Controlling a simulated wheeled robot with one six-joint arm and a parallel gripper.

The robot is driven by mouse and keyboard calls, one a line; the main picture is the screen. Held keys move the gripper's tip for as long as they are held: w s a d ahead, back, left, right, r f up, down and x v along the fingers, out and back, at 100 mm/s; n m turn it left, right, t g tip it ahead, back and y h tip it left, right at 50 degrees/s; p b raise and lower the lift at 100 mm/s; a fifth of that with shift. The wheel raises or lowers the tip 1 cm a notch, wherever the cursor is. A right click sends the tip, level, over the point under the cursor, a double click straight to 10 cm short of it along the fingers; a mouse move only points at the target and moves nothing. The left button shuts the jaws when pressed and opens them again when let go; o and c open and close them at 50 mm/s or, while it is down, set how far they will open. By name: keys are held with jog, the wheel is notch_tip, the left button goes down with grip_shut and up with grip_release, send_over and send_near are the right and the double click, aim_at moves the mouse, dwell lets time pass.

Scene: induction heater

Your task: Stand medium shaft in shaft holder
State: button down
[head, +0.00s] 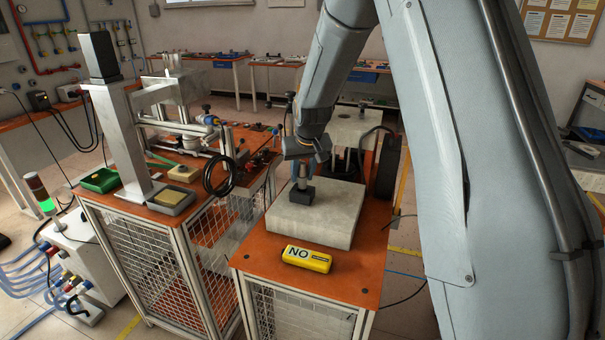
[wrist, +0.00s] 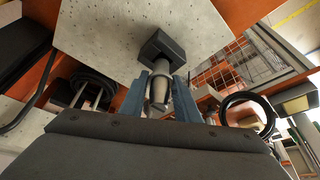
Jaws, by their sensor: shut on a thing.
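The medium shaft (head: 302,184) is a short grey metal cylinder with a stepped profile. It stands close to upright, with its lower end at the black square shaft holder (head: 299,196). My gripper (head: 302,170) is above the holder, pointing down, shut on the shaft. In the wrist view the shaft (wrist: 159,88) is between the two blue-grey fingers of my gripper (wrist: 159,92). Its far end meets the black holder (wrist: 163,46). How deep the shaft sits in the holder is hidden.
The holder is on a pale stone-like slab (head: 330,222) on an orange-topped bench (head: 255,262). A second pale block (head: 362,125) and a dark round part (head: 388,165) stand behind.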

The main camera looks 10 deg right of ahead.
jog(key=shift+f+b, duration=0.7)
jog(key=shift+f, duration=0.65)
jog(key=c, duration=1.5)
grip_release()
jog(key=shift+o, duration=1.2)
jog(key=shift+s+f, duration=0.1)
jog(key=shift+b+v, duration=1.05)
jog(key=shift+v, duration=3)
